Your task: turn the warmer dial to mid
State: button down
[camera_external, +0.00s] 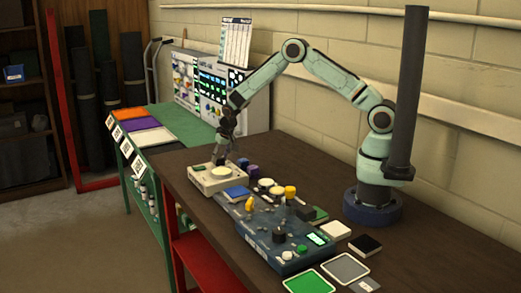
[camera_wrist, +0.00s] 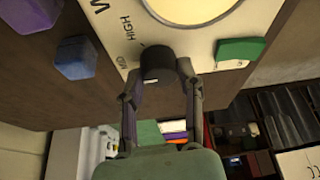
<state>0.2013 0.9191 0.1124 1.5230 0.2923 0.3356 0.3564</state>
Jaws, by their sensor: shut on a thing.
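The warmer (camera_external: 213,178) is a cream box with a round pale plate on top, at the far left corner of the brown bench. In the wrist view its cream face (camera_wrist: 110,20) shows the labels HIGH and MID. The dark round warmer dial (camera_wrist: 157,62) sits beside MID, near the box's edge. My gripper (camera_wrist: 160,75) has one finger on each side of the dial and is shut on it. A small light mark shows on the dial's near side; which label it points to is unclear. In the external view my gripper (camera_external: 226,150) hides the dial.
A green rocker switch (camera_wrist: 240,50) sits right of the dial. Blue (camera_wrist: 75,57) and purple (camera_wrist: 30,15) blocks stand left of the warmer. A blue control panel (camera_external: 265,236) with several knobs lies in front of the warmer. A green side table (camera_external: 180,128) stands behind.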

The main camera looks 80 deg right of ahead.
jog(key=shift+f, duration=0.1)
jog(key=c, duration=0.7)
grip_release()
jog(key=v, duration=1.2)
